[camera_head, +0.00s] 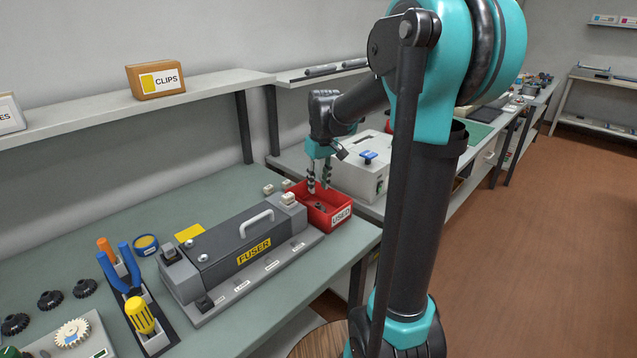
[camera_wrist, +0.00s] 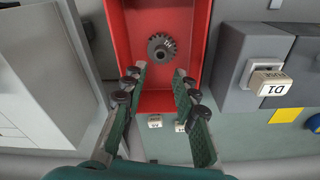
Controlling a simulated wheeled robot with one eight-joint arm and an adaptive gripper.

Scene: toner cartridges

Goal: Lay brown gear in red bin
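The red bin (camera_head: 347,218), labelled USED, stands at the right end of the bench. It also shows in the wrist view (camera_wrist: 192,98). My gripper (camera_head: 318,189) points down over the bin, with its fingertips near or just inside the rim. In the wrist view my gripper (camera_wrist: 160,73) is open, its fingers apart with nothing between them. A dark grey-brown gear (camera_wrist: 160,46) lies in the bin just beyond the fingertips and looks clear of them. In the head view only small dark parts show inside the bin.
The grey fuser unit (camera_head: 240,255) stands beside the bin. A white machine (camera_head: 362,168) stands behind it. Several black gears (camera_head: 50,299), a cream gear (camera_head: 72,332) and a tool holder (camera_head: 150,340) are at the left. A shelf (camera_head: 150,105) runs above the bench.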

